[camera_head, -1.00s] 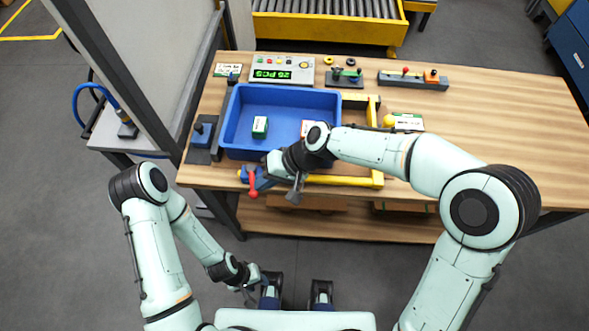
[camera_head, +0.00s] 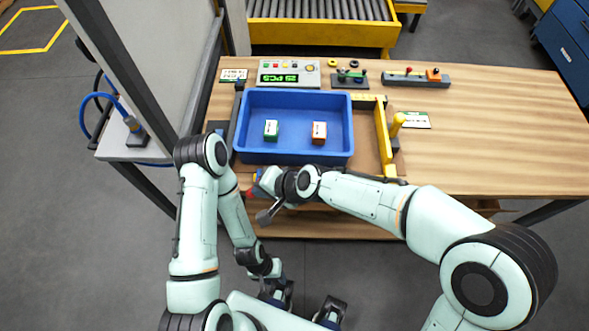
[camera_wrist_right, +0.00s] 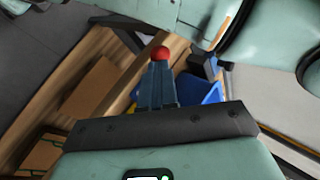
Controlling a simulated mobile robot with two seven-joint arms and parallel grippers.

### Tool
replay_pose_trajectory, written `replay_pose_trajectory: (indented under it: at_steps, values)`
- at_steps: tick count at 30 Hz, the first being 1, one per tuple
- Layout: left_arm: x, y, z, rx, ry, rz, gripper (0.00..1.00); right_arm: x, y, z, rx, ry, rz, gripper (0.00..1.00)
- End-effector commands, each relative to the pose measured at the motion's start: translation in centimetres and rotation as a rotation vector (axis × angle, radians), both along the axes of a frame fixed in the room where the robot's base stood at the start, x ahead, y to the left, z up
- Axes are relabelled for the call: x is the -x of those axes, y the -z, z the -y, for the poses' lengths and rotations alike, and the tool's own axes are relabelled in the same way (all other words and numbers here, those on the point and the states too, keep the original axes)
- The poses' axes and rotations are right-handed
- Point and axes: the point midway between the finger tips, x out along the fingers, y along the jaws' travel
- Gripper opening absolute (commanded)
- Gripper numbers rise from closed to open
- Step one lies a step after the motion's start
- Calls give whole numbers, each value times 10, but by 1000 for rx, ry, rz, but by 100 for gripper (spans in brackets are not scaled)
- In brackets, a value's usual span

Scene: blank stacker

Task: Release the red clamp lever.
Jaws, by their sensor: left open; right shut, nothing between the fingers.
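The red clamp lever (camera_head: 249,192) shows as a small red patch at the table's front edge, below the blue bin's left front corner. Most of it is hidden by my arms. My right gripper (camera_head: 259,186) is right beside it, its fingers shut and empty. In the right wrist view the shut fingers (camera_wrist_right: 158,82) point at a round red knob (camera_wrist_right: 160,53) just past their tips; I cannot tell whether they touch. My left gripper (camera_head: 278,274) hangs low in front of the table, away from the lever, small and partly hidden.
The blue bin (camera_head: 296,93) holds a green-and-white box (camera_head: 271,130) and an orange-and-white box (camera_head: 319,132). A yellow frame (camera_head: 381,130) stands along its right side. A control panel (camera_head: 289,83) is behind. A grey post (camera_head: 130,75) rises at left. The table's right side is clear.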

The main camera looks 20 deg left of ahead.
Motion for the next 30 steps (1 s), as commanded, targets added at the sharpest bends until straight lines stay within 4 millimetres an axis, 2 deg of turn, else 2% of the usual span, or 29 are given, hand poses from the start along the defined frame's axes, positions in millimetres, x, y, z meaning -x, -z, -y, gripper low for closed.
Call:
replay_pose_trajectory:
  at_steps: [12, 30]
  values:
    - [-2, -3, 0, 0, 0, 2, 43, 4, 1, -13, 2, -11, -2, 0]
    - [-2, -4, 0, 0, 0, 2, 43, 3, 0, -15, 1, -10, -1, 0]
